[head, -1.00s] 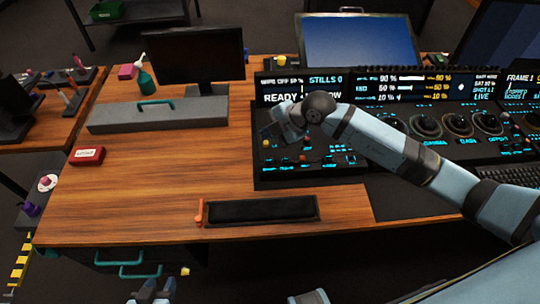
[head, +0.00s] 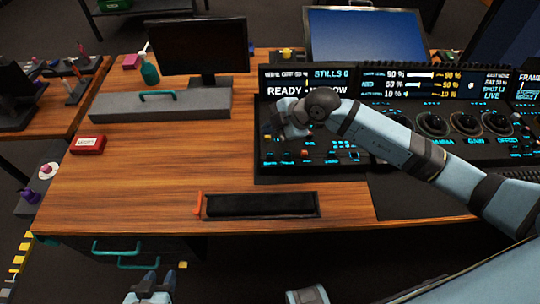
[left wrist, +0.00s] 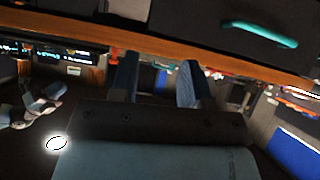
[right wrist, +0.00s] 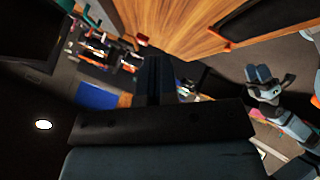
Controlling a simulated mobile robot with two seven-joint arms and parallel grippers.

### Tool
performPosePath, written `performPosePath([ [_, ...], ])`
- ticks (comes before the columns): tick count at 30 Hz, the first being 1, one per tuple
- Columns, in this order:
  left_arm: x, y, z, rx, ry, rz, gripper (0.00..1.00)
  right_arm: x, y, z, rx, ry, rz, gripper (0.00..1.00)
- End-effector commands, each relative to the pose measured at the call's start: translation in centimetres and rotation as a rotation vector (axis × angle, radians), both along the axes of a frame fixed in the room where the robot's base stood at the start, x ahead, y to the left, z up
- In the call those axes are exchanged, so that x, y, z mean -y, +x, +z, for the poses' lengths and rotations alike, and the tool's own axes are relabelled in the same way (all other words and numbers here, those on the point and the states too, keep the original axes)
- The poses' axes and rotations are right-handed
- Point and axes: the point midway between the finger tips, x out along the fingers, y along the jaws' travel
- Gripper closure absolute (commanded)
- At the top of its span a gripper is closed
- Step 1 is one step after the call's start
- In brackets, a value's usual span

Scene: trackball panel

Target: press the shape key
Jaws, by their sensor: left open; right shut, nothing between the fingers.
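The black control panel (head: 430,158) lies along the back right of the desk, with cyan-lit keys (head: 330,157) in its left section. The key labels are too small to read, so I cannot tell which is the shape key. My right gripper (head: 280,118) is over that left section, below the "READY" display, and hides some of the keys. I cannot tell whether it touches them. Its fingers are closed together and empty in the right wrist view (right wrist: 158,75). My left gripper (head: 150,286) is open and empty, low in front of the desk; its fingers stand apart in the left wrist view (left wrist: 158,82).
A black tray with an orange end (head: 262,204) lies at the desk's front. The desk's left middle is bare.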

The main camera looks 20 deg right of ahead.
Motion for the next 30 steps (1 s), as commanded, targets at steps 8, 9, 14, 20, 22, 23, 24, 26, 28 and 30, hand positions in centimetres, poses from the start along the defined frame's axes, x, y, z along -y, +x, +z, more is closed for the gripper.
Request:
performPosePath([
  [8,0.7,0.4,-3.4,0.003,-0.014,0.005,0.57,0.1,0.0,-4.6,0.001,-0.001,0.0,1.0],
  [9,0.8,0.6,-3.5,0.014,-0.014,0.002,0.57,0.1,0.0,-5.2,0.001,-0.001,0.0,1.0],
  [14,1.0,0.8,-2.4,0.039,-0.012,-0.006,0.57,0.0,0.0,-6.5,-0.001,0.0,0.001,1.0],
  [20,0.6,0.6,-2.8,0.037,0.004,-0.017,0.57,0.0,0.0,-7.5,0.001,0.0,-0.001,1.0],
  [22,0.5,0.5,-2.8,0.036,0.008,-0.019,0.57,0.0,0.0,-7.5,0.001,0.0,-0.001,1.0],
  [23,0.5,0.5,-2.8,0.036,0.008,-0.019,0.57,0.0,0.0,-7.5,0.001,0.0,-0.001,1.0],
  [24,0.5,0.4,-2.8,0.035,0.008,-0.019,0.57,0.0,0.0,-7.4,0.001,0.0,-0.001,1.0],
  [26,0.5,0.4,-2.9,0.034,0.007,-0.019,0.57,0.0,0.0,-7.4,0.001,0.0,-0.001,1.0],
  [28,0.5,0.5,-2.9,0.034,0.007,-0.018,0.57,0.0,0.0,-7.4,0.001,0.0,0.0,1.0],
  [30,0.6,0.5,-2.9,0.035,0.005,-0.017,0.57,0.0,0.0,-7.4,0.001,0.0,0.0,1.0],
])
